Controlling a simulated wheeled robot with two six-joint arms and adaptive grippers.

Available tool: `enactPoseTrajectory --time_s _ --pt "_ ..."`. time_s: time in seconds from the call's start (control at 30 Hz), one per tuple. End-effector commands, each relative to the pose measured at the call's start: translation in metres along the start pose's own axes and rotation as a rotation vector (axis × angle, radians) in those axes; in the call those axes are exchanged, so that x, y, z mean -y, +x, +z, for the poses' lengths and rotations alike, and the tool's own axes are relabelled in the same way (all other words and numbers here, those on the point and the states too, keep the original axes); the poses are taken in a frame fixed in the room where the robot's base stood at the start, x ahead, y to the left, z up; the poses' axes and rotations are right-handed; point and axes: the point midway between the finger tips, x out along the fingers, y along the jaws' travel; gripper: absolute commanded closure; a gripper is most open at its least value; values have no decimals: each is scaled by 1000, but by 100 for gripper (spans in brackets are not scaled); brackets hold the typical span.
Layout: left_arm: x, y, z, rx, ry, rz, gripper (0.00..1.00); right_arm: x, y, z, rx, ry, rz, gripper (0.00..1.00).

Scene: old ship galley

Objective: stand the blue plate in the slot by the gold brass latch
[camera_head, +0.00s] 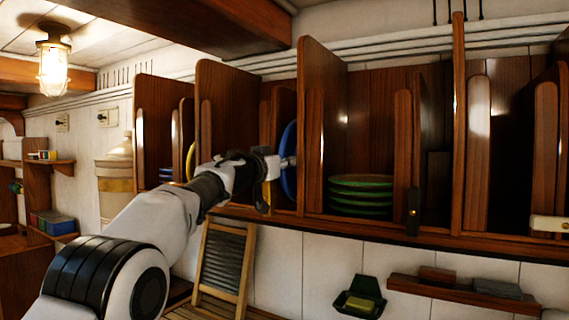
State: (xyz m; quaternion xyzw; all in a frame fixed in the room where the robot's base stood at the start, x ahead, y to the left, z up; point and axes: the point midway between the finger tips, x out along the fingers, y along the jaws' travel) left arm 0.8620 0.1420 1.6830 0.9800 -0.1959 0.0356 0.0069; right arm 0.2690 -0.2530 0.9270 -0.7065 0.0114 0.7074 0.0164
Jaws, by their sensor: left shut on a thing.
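The blue plate (289,135) stands upright, seen nearly edge-on, at the opening of a rack slot, close to the left side of a tall wooden divider (322,120). My left gripper (284,162) is shut on the plate, reaching in from the left. A gold brass latch (266,197) hangs at the front of this same slot, just below the gripper. I cannot tell how deep the plate sits or whether its lower edge touches the slot floor. My right gripper is out of view.
Green plates (360,194) lie stacked in the slot to the right, which has a black latch (413,211). A cream latch (550,223) is farther right. A yellow plate (190,160) stands in a slot to the left. A washboard (222,265) leans below.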

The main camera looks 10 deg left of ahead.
Motion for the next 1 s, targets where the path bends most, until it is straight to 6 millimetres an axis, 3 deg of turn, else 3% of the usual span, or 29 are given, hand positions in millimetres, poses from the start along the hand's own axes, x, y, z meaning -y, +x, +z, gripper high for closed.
enactPoseTrajectory --time_s 0.93,0.97,1.0 --pt "0 2 12 -3 0 0 100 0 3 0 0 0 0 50" --pt "0 2 12 -3 0 0 80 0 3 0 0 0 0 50" --pt "0 2 12 -3 0 0 66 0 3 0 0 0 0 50"
